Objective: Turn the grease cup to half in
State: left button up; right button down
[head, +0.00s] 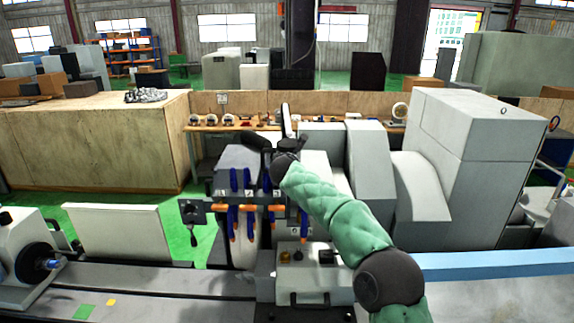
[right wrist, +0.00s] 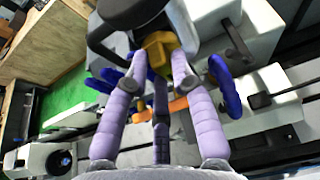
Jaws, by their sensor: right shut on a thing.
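The grease cup looks like the yellow, brass-coloured faceted piece (right wrist: 162,50) in the right wrist view, under a dark rounded part. My right gripper (right wrist: 160,66) has its lilac fingers shut on it, one finger on each side and a third in front. How far in the cup is turned cannot be read. In the head view my right arm, in a green sleeve, reaches over the grinder's middle. Its dark wrist covers the spot, so the cup and fingertips are hidden there. My left gripper is not in view.
Blue hoses (head: 233,222) with orange ends and an orange bar (head: 236,208) lie close left of my right wrist. A control box (head: 315,272) stands below. Grey machine housings (head: 460,140) block the right. A wooden crate (head: 95,140) stands behind at left.

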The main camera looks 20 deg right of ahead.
jog(key=shift+a+f+m, duration=0.1)
jog(key=shift+f+m, duration=0.2)
jog(key=shift+f, duration=0.2)
jog(key=c, duration=1)
grip_release()
jog(key=shift+c, duration=0.2)
jog(key=shift+r, duration=0.2)
jog(key=shift+r, duration=0.1)
jog(key=v, duration=1.2)
